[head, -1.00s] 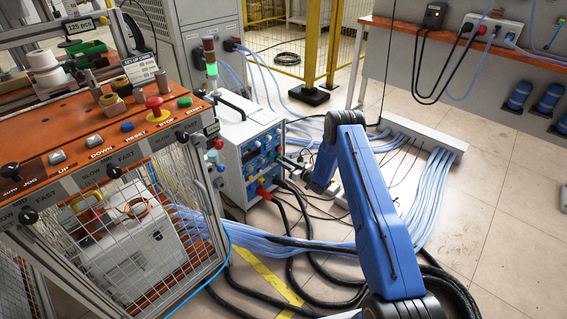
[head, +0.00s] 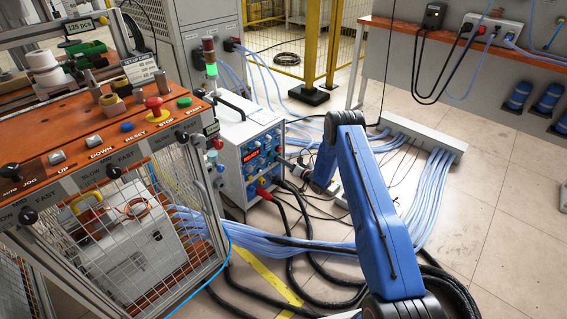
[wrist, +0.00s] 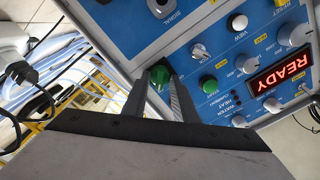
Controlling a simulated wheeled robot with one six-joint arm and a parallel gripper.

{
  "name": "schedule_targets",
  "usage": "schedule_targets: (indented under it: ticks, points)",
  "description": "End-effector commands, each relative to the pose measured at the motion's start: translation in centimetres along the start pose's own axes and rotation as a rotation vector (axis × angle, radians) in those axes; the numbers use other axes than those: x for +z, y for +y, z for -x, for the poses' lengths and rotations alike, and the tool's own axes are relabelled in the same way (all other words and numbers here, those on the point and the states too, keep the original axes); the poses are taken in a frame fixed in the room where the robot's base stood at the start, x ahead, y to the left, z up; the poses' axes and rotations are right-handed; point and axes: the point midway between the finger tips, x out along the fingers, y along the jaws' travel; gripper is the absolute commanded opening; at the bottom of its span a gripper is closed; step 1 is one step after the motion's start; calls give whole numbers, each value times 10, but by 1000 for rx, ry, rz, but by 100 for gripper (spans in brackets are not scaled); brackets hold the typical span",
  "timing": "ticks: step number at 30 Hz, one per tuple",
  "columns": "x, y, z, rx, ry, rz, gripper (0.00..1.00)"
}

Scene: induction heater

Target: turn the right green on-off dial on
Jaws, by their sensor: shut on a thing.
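The green dial (wrist: 159,76) is on the blue front panel of the heater unit. In the wrist view it sits between the fingertips of my gripper (wrist: 161,88), which is shut on it. The fingers hide part of the dial. The panel's display (wrist: 281,75) is lit red and reads READY, upside down in this view. In the head view the heater unit (head: 233,133) stands on the left of centre, and its red display (head: 251,156) glows. My gripper (head: 287,163) reaches the panel from the right; the dial itself is hard to make out there.
A round green button (wrist: 208,84) and several white knobs (wrist: 246,63) are close to the fingers. Cables (head: 300,225) lie on the floor below the unit. An orange-topped workbench (head: 80,130) stands to the left.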

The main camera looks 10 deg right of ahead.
Motion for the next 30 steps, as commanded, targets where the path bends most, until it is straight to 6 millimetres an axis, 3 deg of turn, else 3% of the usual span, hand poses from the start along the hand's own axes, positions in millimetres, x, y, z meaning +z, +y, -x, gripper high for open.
schedule_targets:
  ticks: [14, 15, 17, 30]
  points:
    - [1, 1, 1, 2, -1, -16, 3]
    - [1, 1, 1, 2, -1, -16, 30]
    - [1, 1, 1, 2, -1, -16, 43]
    - [0, 1, 9, 2, 0, -15, 43]
